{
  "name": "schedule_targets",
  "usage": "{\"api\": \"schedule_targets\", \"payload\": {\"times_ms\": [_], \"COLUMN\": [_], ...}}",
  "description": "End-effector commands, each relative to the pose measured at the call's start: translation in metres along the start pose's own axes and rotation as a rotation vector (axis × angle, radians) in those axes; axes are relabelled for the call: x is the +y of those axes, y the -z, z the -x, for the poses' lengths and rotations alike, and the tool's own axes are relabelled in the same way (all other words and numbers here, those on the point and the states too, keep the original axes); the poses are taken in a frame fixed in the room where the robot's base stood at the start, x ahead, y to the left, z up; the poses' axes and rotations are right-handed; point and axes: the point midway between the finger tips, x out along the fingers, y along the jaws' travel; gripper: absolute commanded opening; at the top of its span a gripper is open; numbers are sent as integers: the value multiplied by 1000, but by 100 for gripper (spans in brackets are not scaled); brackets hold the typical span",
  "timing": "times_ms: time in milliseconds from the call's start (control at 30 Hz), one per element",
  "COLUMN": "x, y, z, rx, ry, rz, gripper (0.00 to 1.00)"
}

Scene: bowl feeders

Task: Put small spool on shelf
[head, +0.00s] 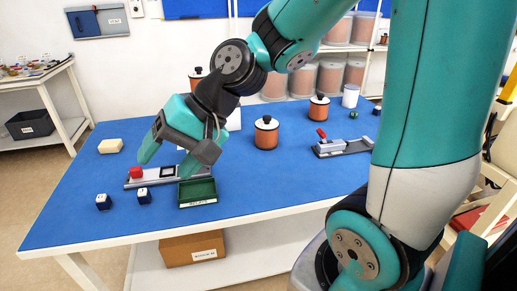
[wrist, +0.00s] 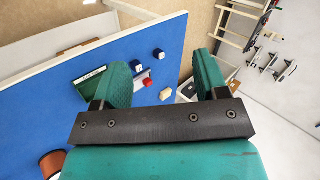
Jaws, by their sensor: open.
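Copper-coloured spools with white tops and black knobs stand upright on the blue table: one (head: 266,134) near the middle, another (head: 319,115) farther back to the right. A third (head: 196,76) is mostly hidden behind my arm. A copper spool (wrist: 52,163) also shows, cut off, in the lower left of the wrist view. Shelves at the back (head: 345,48) hold several large, pale-capped spools (head: 330,78). My gripper (head: 168,160) is open and empty above the table's left part, left of the spools. Its two fingers (wrist: 163,75) stand wide apart in the wrist view.
Beneath my gripper lie a grey fixture with a red knob (head: 135,173) and a green tray (head: 197,198). Two dark blue cubes (head: 103,203) and a cream block (head: 110,146) are nearby. Another fixture (head: 343,148) lies right. The table's front middle is clear.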

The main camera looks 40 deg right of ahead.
Motion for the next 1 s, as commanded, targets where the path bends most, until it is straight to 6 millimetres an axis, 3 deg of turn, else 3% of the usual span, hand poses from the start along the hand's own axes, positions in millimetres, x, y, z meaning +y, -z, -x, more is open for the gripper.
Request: {"api": "schedule_targets", "payload": {"times_ms": [33,67,167,233,333,400,500,600,667,1000], "x": [47,63,129,186,270,325,382,413,420,417], "y": [35,56,121,159,191,200,199,194,194,237], "z": [-27,-30,-23,-6,30,56,87,105,112,116], "rx": [88,141,310,417,537,596,644,661,664,662], "ry": [89,155,416,632,962,1186,1445,1603,1652,1672], "rz": [-228,-363,-811,-1100,-1440,-1613,-1761,-1831,-1849,-1860], "gripper": [67,67,67,67,67,67,67,67,67,67]}}
